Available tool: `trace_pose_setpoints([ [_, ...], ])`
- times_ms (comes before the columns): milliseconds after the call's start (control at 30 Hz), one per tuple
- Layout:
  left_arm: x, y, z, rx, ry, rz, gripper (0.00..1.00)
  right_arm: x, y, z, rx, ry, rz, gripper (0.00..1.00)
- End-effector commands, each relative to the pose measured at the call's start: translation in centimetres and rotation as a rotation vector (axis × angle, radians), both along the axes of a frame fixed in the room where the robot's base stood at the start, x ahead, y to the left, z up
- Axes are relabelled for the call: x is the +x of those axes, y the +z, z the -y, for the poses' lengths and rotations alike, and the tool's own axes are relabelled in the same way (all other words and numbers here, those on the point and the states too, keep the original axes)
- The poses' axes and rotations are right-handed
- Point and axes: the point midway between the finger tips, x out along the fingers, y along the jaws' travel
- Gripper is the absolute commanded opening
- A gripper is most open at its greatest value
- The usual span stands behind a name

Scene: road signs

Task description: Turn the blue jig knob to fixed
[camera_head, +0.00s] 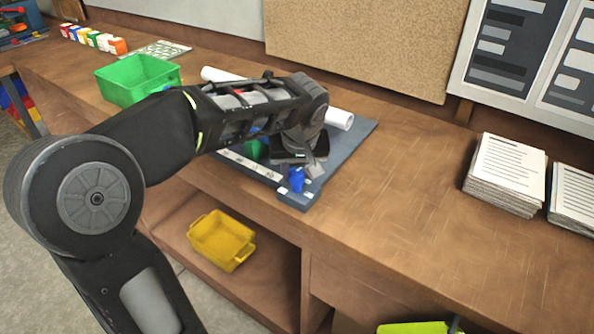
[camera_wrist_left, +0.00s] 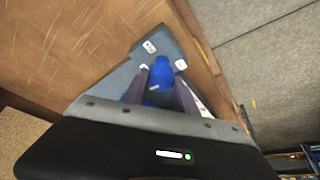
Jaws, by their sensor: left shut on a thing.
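The blue jig knob (camera_head: 297,178) stands near the front right corner of the dark blue-grey jig board (camera_head: 347,150) on the workbench. Small white labels lie on the board beside the knob. My left gripper (camera_head: 305,172) reaches down over the board at the knob. In the left wrist view the knob (camera_wrist_left: 160,72) lies between the two fingers of my left gripper (camera_wrist_left: 160,78), which are shut on it. The lettering on the labels is too small to read. My right gripper is in neither view.
A green bin (camera_head: 135,80) stands at the back left, with a white roll (camera_head: 339,119) on the board behind my arm. A yellow bin (camera_head: 222,240) sits on the shelf below. Paper stacks (camera_head: 505,175) lie at right. The bench between board and papers is clear.

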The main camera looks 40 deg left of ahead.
Motion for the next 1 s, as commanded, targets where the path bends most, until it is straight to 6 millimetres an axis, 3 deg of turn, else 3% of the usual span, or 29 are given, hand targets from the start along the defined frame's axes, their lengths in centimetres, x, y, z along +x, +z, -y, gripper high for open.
trace_pose_setpoints([
  [1000,-0.1,-0.1,-0.6,-0.002,-0.874,0.003,0.00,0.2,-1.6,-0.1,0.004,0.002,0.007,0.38],
])
